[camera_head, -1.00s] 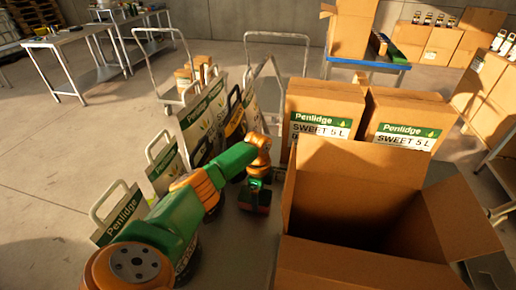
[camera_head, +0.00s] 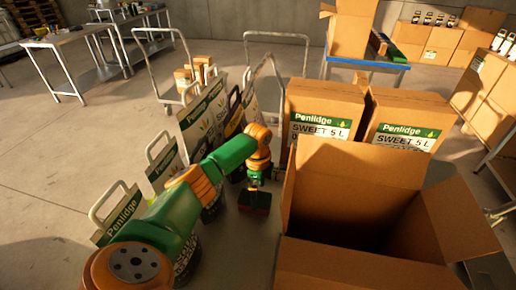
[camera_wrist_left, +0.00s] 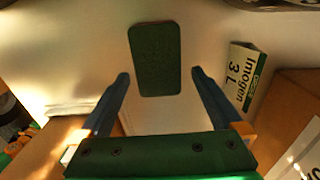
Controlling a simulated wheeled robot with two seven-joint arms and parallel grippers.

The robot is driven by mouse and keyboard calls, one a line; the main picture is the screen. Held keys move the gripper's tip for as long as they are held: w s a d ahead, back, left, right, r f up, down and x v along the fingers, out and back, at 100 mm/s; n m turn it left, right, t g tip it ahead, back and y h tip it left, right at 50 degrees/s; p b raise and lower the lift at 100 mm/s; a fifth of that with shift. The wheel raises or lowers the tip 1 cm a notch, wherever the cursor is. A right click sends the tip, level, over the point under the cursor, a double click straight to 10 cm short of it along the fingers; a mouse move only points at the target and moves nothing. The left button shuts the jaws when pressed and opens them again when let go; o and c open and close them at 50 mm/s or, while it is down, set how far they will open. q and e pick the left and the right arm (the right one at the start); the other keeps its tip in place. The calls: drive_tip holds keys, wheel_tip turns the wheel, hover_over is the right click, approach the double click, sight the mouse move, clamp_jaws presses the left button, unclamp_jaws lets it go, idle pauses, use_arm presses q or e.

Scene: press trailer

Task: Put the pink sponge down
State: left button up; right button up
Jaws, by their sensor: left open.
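The sponge (camera_head: 254,203) is just below my left gripper (camera_head: 257,183) in the head view, on or just above the grey surface left of the open box. It shows a dark green top and a dull reddish lower edge. In the left wrist view, the sponge's dark green face (camera_wrist_left: 155,58) lies between and beyond the open fingers (camera_wrist_left: 160,78), with a gap on both sides. Its pink part is hidden there. My right gripper is not in view.
An open cardboard box (camera_head: 350,195) stands close on the right, with closed Penlidge boxes (camera_head: 325,112) behind it. Handled Penlidge cartons (camera_head: 120,215) line the left side. Metal hand carts stand behind.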

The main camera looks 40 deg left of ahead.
use_arm(q)
wheel_tip(320, 180, up, 9)
drive_tip(key=shift+f+b, duration=0.2)
drive_tip(key=shift+b, duration=0.2)
